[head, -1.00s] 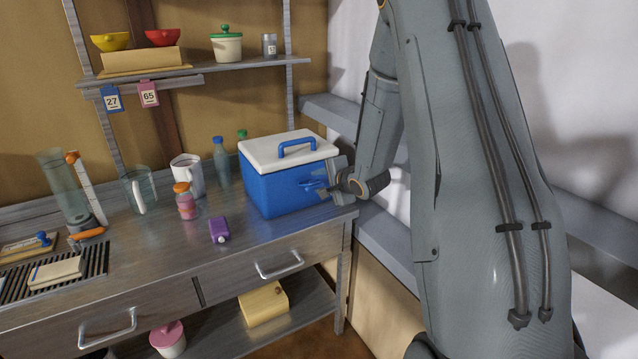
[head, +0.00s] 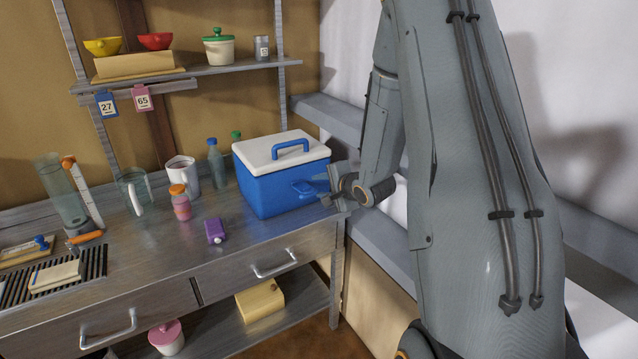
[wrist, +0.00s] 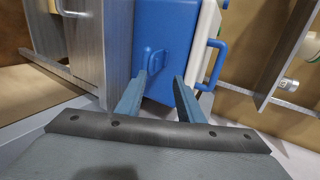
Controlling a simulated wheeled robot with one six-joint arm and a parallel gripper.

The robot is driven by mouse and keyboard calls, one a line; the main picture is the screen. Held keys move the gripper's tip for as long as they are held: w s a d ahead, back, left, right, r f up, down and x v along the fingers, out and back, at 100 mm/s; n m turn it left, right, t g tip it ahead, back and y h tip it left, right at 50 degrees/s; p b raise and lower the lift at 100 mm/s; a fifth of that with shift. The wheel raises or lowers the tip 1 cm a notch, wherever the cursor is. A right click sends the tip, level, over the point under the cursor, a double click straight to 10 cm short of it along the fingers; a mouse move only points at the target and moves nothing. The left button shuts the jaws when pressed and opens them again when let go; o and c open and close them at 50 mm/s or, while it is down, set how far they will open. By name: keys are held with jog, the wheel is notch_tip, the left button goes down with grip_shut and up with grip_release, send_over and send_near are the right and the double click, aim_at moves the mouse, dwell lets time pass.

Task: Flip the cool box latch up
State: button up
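The cool box (head: 270,190) has a blue body and a closed white lid with a blue handle. It stands at the right end of the metal bench. The small blue latch (head: 303,188) is on the box's side facing my gripper. It also shows in the wrist view (wrist: 154,60), just beyond my fingertips; whether it is up or down is hard to tell. My gripper (head: 334,188) is to the right of the box, level with the latch. In the wrist view my gripper (wrist: 160,82) is open, its fingers apart with nothing between them.
A shelf (head: 220,68) hangs above. A grey ledge (head: 380,235) runs behind my arm.

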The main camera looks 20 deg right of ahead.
jog(key=f+p+v, duration=0.1)
jog(key=p+v, duration=0.4)
jog(key=v, duration=0.3)
jog(key=shift+s, duration=0.6)
dwell(0.4)
jog(key=shift+f, duration=0.1)
jog(key=t+b, duration=0.5)
jog(key=b, duration=1.2)
send_near(311, 196)
jog(key=w, duration=0.3)
jog(key=shift+t+y, duration=0.3)
jog(key=shift+w+a+f+b, duration=0.1)
jog(key=shift+w+a+b, duration=0.1)
jog(key=shift+w, duration=1.1)
jog(key=shift+w+a+f+b, duration=0.1)
jog(key=shift+w+a, duration=0.1)
jog(key=shift+w, duration=1.1)
jog(key=shift+w+a+f+b, duration=0.1)
jog(key=shift+w+a+b, duration=0.1)
jog(key=shift+w, duration=1.1)
grip_shut()
